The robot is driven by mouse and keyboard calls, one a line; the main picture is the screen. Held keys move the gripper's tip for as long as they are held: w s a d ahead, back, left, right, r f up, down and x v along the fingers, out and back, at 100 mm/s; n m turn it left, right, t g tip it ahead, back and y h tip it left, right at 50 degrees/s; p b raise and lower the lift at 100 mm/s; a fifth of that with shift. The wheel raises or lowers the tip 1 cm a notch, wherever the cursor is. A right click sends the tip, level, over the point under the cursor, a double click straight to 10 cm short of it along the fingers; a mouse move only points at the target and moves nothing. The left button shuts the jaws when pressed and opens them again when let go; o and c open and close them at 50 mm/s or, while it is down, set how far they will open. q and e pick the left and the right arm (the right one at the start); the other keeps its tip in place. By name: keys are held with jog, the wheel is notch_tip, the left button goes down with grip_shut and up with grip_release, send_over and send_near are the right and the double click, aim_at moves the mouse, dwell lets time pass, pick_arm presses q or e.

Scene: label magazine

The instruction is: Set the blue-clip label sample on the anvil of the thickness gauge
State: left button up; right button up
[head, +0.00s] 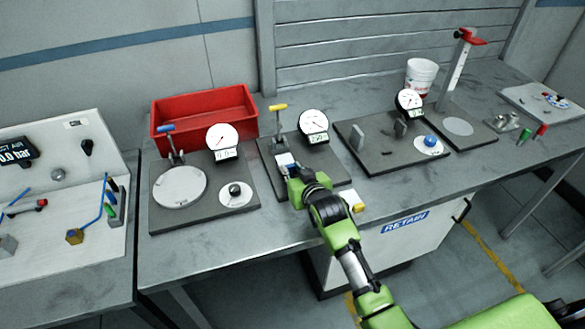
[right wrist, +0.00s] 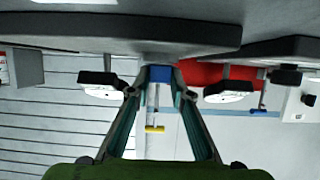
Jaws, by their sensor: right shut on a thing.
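My right gripper (head: 291,171) is shut on the blue clip (right wrist: 160,74) of the label sample. It is over the middle dial device, which has a dark base (head: 333,178), a yellow-handled lever (head: 278,108) and a round dial (head: 313,122). A small white patch (head: 284,159) shows just beyond the fingertips, at the foot of the lever. I cannot tell whether it is the label or the anvil, nor whether they touch. In the right wrist view the picture is upside down, and the yellow handle (right wrist: 154,129) shows between the fingers. My left gripper is not in view.
A dial device with a blue lever and round white plate (head: 180,187) stands left. A red bin (head: 202,108) is behind. A grey device with a blue ball (head: 430,141) and a white cup (head: 421,76) are to the right. A yellow-and-white piece (head: 357,207) sits at the front edge.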

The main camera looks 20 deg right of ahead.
jog(key=shift+f, duration=0.2)
jog(key=o, duration=0.8)
jog(key=shift+r, duration=0.1)
jog(key=b+v, duration=0.1)
jog(key=v, duration=1.1)
